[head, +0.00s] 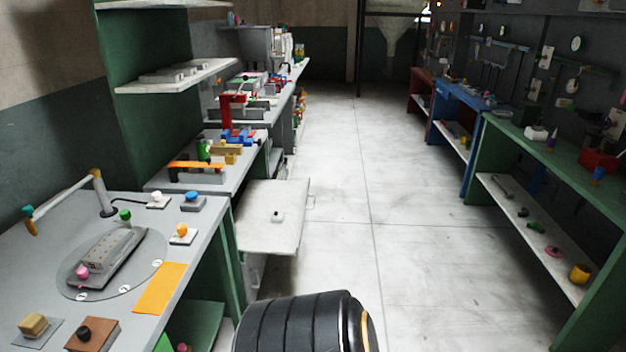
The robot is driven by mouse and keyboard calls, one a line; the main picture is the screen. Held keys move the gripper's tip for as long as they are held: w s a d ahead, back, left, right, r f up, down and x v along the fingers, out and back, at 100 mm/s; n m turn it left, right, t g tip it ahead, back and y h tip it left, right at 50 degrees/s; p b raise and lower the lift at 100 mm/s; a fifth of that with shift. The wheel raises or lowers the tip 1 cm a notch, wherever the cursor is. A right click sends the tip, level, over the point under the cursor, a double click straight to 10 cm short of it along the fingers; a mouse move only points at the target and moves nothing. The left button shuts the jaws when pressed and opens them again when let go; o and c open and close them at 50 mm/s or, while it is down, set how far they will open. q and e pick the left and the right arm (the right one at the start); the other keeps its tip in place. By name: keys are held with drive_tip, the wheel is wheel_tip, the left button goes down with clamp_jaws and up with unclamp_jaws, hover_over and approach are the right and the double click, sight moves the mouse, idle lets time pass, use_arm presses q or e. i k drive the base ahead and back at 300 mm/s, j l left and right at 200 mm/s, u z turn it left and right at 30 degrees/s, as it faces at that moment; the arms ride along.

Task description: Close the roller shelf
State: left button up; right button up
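A flat white shelf (270,218) sticks out from the left row of benches into the aisle, below the bench-top height; it looks like the roller shelf, pulled out. The shelf's inner left side is hidden behind the near bench. Neither of my grippers is in view.
The near left bench (60,235) holds a grey fixture on a round plate (112,262), coloured knobs and an orange sheet (160,288). A green bench (590,185) with a lower shelf stands on the right. The aisle floor (350,150) between is clear.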

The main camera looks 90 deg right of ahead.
sight(256, 231)
drive_tip(key=z, duration=0.45)
drive_tip(key=l+z, duration=0.1)
drive_tip(key=z, duration=0.35)
drive_tip(key=l+z, duration=0.1)
drive_tip(key=z, duration=0.75)
drive_tip(key=l+z, duration=0.1)
drive_tip(key=z, duration=0.35)
drive_tip(key=i+l+z, duration=0.15)
drive_tip(key=l, duration=0.25)
drive_tip(key=i+l+z, duration=0.15)
drive_tip(key=i+l, duration=0.25)
drive_tip(key=i+l+u, duration=0.2)
drive_tip(key=i, duration=0.5)
drive_tip(key=i+l+u, duration=0.2)
drive_tip(key=i+l, duration=0.3)
drive_tip(key=i, duration=0.2)
drive_tip(key=i+l+u, duration=0.25)
drive_tip(key=i+l, duration=0.2)
drive_tip(key=i, duration=0.2)
